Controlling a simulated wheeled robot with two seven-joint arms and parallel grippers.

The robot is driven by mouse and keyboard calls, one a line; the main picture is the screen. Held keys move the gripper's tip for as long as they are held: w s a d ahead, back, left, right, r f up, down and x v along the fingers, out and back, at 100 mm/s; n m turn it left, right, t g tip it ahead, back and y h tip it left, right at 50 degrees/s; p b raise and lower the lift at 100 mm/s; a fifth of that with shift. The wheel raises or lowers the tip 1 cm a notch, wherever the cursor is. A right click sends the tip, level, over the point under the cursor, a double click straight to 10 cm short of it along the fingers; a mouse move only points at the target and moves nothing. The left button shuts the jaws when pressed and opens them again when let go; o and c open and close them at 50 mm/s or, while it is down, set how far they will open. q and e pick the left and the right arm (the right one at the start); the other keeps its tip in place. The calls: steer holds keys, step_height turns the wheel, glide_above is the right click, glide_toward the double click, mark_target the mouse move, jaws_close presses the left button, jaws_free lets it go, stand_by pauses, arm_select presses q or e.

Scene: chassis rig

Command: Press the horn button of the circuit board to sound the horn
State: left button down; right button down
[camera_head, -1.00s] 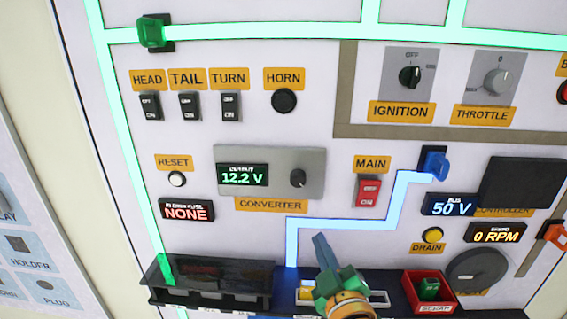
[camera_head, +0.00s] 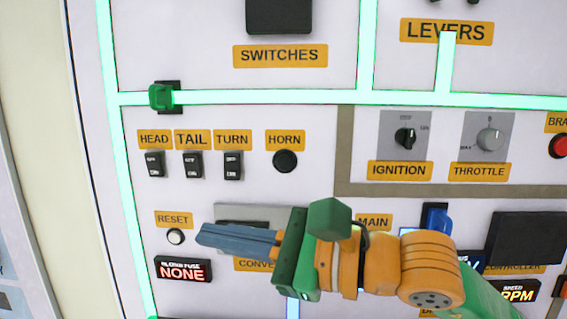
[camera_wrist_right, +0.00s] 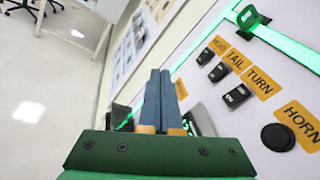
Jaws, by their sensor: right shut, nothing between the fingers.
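The horn button (camera_head: 285,161) is a round black button under the yellow HORN label (camera_head: 285,139) on the white board. It also shows at the right of the right wrist view (camera_wrist_right: 278,137). My right gripper (camera_head: 198,236) is shut and empty, its blue-grey fingers together and pointing left in the head view. It is below and left of the button, apart from it in the picture, and covers most of the converter panel (camera_head: 235,212). In the right wrist view the shut fingers (camera_wrist_right: 162,76) point up, left of the button. My left gripper is not in view.
HEAD, TAIL and TURN switches (camera_head: 193,165) sit left of the button. The ignition knob (camera_head: 405,138) and throttle knob (camera_head: 489,140) are to the right. The reset button (camera_head: 175,236) and red NONE display (camera_head: 183,270) are near the fingertips. Bare board surrounds the horn button.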

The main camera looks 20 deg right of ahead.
mark_target(290, 168)
steer(key=w+d+r+m+t+h, duration=0.1)
steer(key=w+d+r+t+h, duration=0.1)
steer(key=d+h, duration=0.1)
steer(key=w+d+r+m+t+h, duration=0.1)
steer(key=d+t+h, duration=0.2)
steer(key=d, duration=0.3)
steer(key=shift+w+d+r+h, duration=0.15)
steer(key=shift+w+r+h, duration=0.15)
steer(key=shift+w+r, duration=0.1)
steer(key=shift+w, duration=0.1)
steer(key=shift+w+d+p, duration=0.5)
steer(key=shift+w+p, duration=0.15)
steer(key=shift+w, duration=0.7)
steer(key=shift+w+d+p, duration=0.45)
steer(key=shift+w+p, duration=0.25)
steer(key=shift+w, duration=0.65)
steer(key=shift+w+d+p, duration=0.5)
steer(key=shift+w+p, duration=0.15)
steer(key=shift+w, duration=0.7)
steer(key=shift+w, duration=0.1)
steer(key=shift+w+d, duration=0.15)
steer(key=shift+w, duration=0.15)
